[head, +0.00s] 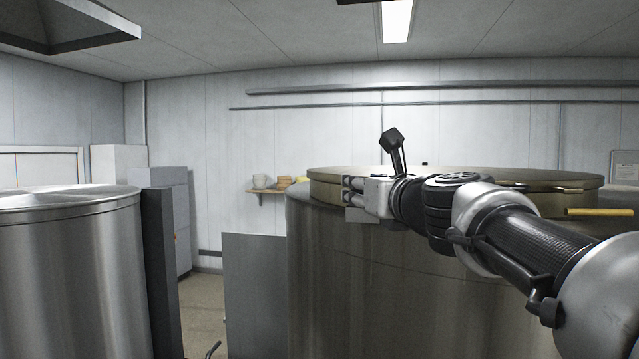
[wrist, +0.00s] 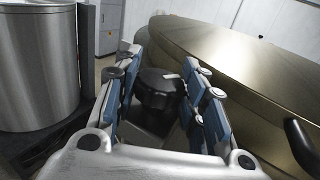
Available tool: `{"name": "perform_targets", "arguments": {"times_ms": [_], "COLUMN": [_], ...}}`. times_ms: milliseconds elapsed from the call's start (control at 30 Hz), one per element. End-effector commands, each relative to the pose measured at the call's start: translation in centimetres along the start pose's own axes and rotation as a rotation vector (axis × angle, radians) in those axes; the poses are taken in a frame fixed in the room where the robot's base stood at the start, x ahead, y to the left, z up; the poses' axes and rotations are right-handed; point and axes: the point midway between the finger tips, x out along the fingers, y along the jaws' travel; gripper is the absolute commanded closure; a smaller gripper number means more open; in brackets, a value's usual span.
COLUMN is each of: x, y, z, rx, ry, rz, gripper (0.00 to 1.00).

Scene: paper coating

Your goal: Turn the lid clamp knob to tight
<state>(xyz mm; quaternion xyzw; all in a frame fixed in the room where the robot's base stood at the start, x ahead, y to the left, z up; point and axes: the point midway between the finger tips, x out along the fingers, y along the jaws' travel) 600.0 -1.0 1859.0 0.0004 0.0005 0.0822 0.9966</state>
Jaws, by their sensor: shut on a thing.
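The lid clamp knob (wrist: 157,97) is black with a small pale mark on top, and sits between the blue finger pads in the wrist view. My gripper (wrist: 160,88) is shut on it, one finger on each side. In the head view my gripper (head: 350,189) reaches the left front rim of the large vat (head: 340,270). The knob cannot be made out there. The brass-coloured lid (head: 325,175) lies on the vat; it also fills the upper right of the wrist view (wrist: 240,65). The knob's underside is hidden.
A steel drum (head: 70,260) stands at the left beside a dark post (head: 160,270). A grey panel (head: 255,290) stands left of the vat. A yellow bar (head: 598,212) juts out at the right. A black handle (wrist: 300,143) is right of my gripper. A wall shelf (head: 268,193) is behind.

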Motion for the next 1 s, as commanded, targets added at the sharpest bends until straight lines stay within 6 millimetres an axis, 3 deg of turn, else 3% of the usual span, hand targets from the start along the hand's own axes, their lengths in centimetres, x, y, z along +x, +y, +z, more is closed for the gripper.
{"name": "perform_targets", "arguments": {"times_ms": [433, 467, 500, 733, 1000], "x": [-0.09, -0.09, -0.09, -0.08, -0.07], "y": [-0.03, -0.02, -0.03, -0.02, -0.02], "z": [0.06, 0.06, 0.06, 0.04, 0.02], "rx": [-0.001, -0.001, -0.001, -0.001, -0.001], "ry": [-0.002, -0.002, -0.002, -0.001, -0.001], "rz": [-0.037, -0.036, -0.036, -0.036, -0.035], "gripper": [0.86, 0.6, 0.57, 0.42, 0.41]}}
